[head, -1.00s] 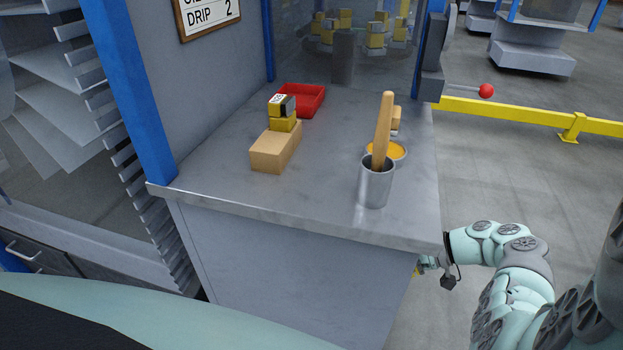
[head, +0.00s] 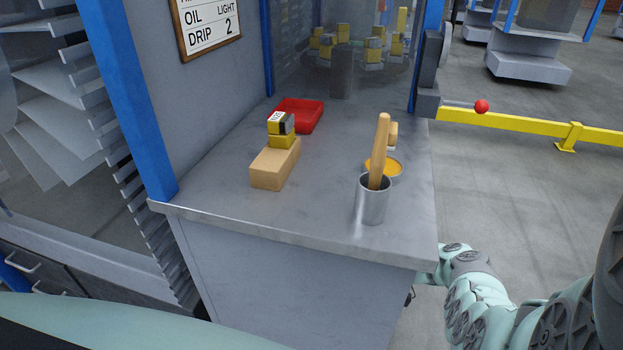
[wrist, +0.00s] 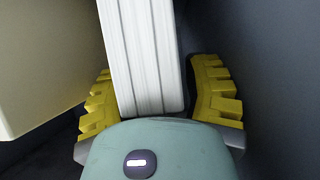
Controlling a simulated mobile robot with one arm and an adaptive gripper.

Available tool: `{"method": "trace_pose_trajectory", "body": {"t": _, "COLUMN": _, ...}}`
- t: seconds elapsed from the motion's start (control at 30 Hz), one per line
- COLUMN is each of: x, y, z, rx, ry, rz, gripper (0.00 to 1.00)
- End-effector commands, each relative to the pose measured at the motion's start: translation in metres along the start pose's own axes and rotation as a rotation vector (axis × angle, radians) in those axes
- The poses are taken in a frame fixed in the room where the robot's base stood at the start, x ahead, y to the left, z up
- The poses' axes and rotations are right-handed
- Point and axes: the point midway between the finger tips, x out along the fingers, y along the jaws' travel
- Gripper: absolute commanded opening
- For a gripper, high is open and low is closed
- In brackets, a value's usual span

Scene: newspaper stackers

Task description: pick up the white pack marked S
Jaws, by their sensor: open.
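In the wrist view, the yellow toothed fingers of my gripper (wrist: 160,98) are spread open. A white block with fine lines along its length (wrist: 142,55) reaches down between them, with a gap to the right finger. I see no S on it, so I cannot tell if it is the white pack. In the head view, my gripper is hidden behind the right side of the grey counter (head: 225,190). No pack clearly marked S shows there.
On the counter, a small yellow-and-black block with a white label (head: 281,122) sits on a yellow piece on a tan block (head: 272,166). A red tray (head: 303,112) stands behind. A metal cup (head: 372,205) holds a wooden handle (head: 380,150). A pale block (wrist: 45,65) fills the wrist view's left.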

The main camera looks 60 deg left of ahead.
Motion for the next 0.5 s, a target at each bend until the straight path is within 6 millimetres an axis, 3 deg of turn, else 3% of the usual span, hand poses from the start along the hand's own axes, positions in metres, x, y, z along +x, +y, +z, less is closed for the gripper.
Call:
{"method": "trace_pose_trajectory", "body": {"t": 0.1, "x": 0.0011, "y": -0.0007, "z": -0.0006, "rx": -0.002, "ry": 0.0, "rz": -0.003, "gripper": 0.48}}
{"method": "trace_pose_trajectory", "body": {"t": 0.13, "x": 0.001, "y": -0.0006, "z": -0.0006, "rx": -0.002, "ry": 0.0, "rz": -0.003, "gripper": 0.52}}
{"method": "trace_pose_trajectory", "body": {"t": 0.5, "x": 0.0006, "y": -0.0005, "z": -0.0002, "rx": 0.0, "ry": 0.0, "rz": -0.002, "gripper": 0.14}}
